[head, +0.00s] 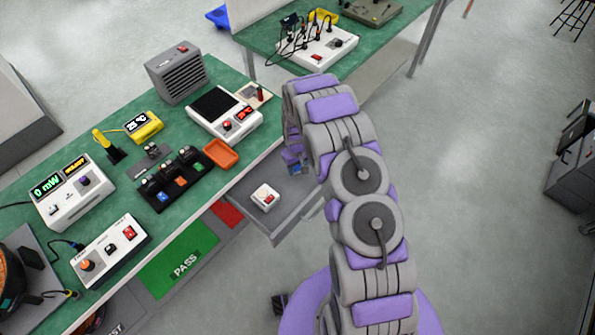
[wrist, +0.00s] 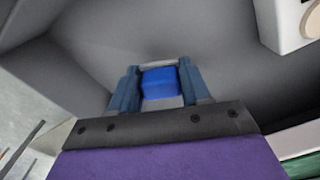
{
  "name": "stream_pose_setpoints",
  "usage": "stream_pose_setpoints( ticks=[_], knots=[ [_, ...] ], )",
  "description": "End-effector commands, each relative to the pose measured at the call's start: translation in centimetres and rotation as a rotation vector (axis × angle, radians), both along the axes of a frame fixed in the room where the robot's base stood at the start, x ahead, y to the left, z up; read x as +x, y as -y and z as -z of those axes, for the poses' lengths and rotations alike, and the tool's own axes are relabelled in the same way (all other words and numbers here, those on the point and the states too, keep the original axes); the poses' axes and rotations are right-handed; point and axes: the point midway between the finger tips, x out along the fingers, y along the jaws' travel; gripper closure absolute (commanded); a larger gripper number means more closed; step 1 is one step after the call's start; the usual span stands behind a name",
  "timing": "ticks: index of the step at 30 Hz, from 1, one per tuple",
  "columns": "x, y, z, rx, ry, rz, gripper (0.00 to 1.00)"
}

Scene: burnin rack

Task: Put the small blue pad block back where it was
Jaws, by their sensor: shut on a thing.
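The small blue pad block (wrist: 160,83) is between the two fingers of my gripper (wrist: 158,72) in the wrist view, and the fingers are shut on it. Behind it is the plain grey inside of the open drawer. In the head view my gripper (head: 294,160) is partly hidden by my arm, over the back right part of the pulled-out grey drawer (head: 287,212). The block cannot be made out clearly there. Whether the block touches the drawer floor I cannot tell.
A white device with a red switch (head: 265,197) lies in the drawer and shows at the wrist view's top right (wrist: 291,18). An orange tray (head: 221,154) sits at the bench edge. A black fixture (head: 165,182) with coloured blocks and several instruments crowd the green bench.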

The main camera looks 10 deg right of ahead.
Motion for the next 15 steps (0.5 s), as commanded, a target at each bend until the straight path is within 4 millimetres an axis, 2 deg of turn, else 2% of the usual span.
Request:
stream_pose_setpoints(
  ticks=[1, 4, 15],
  knots=[
    [-0.1, 0.0, 1.0, 0.000, -0.003, 0.000, 0.82],
    [-0.1, 0.0, 2.2, -0.001, -0.003, 0.000, 0.82],
    [0.0, 0.0, 2.5, 0.000, -0.001, 0.000, 0.82]
  ],
)
